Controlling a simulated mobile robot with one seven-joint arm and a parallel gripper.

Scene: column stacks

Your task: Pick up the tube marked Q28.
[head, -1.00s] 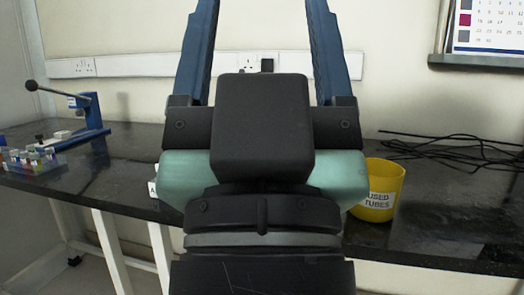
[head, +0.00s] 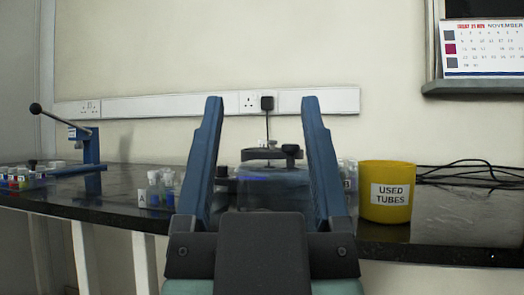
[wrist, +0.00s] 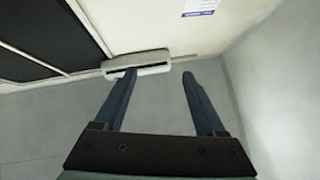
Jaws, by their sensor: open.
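My gripper (head: 262,102) is open and empty, with its two blue fingers pointing up in the head view. In the wrist view my gripper (wrist: 159,74) has nothing between its fingers. A rack of tubes with mixed-colour caps (head: 20,180) is at the far left. More items, with a B label (head: 347,184), are partly hidden behind the right finger. I cannot read Q28 on any tube.
A yellow bin marked USED TUBES (head: 387,193) stands right of my gripper. A round dark-topped device (head: 272,180) sits behind the fingers. A blue lever press (head: 85,148) is at the left, black cables (head: 465,172) at the right. The bench (head: 100,205) has a black top.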

